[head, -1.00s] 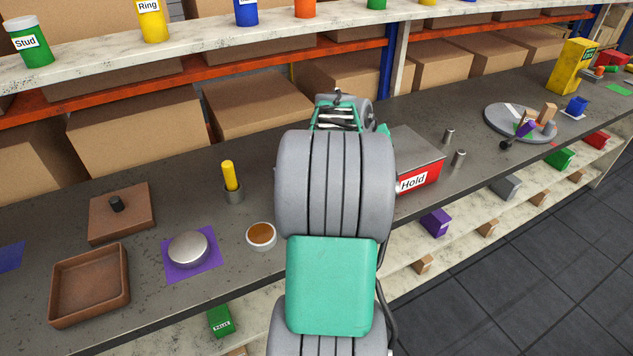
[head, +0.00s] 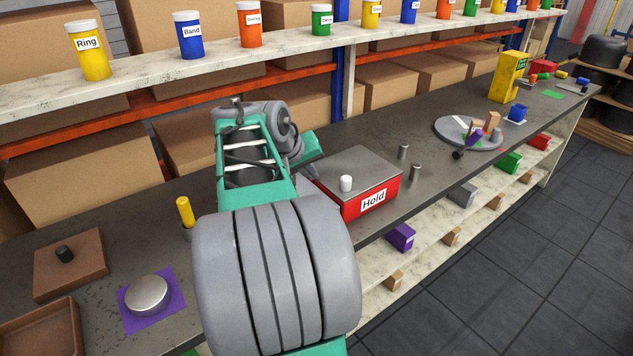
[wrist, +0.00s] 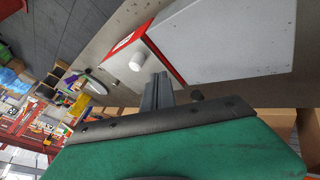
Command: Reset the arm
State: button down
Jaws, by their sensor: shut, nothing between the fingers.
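My gripper (wrist: 160,88) shows in the wrist view with its two grey fingers together and nothing between them. The red box labelled Hold (head: 372,199), with a grey top, stands on the bench just right of my arm.
The bench holds a yellow peg (head: 185,211), a silver dome (head: 147,293) on a purple mat and a brown lid (head: 69,265) on the left. Two metal pegs, a round grey plate (head: 452,130) and a yellow box (head: 509,77) are right. A shelf of labelled cups runs behind.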

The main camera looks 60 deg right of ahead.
jog(key=w+a+f+n+t+y, duration=0.2)
jog(key=w+a, duration=0.2)
jog(key=a, duration=0.7)
jog(key=w+a+f+n+t+y, duration=0.1)
jog(key=w+a+n, duration=0.3)
jog(key=a, duration=0.8)
jog(key=s+a+f+n+y, duration=0.1)
jog(key=s+a+f+y, duration=0.1)
jog(key=a, duration=0.8)
jog(key=s+a+f+n+y, duration=0.2)
jog(key=s+a+f, duration=0.1)
jog(key=a, duration=0.7)
jog(key=shift+a+f, duration=0.15)
jog(key=shift+f, duration=0.6)
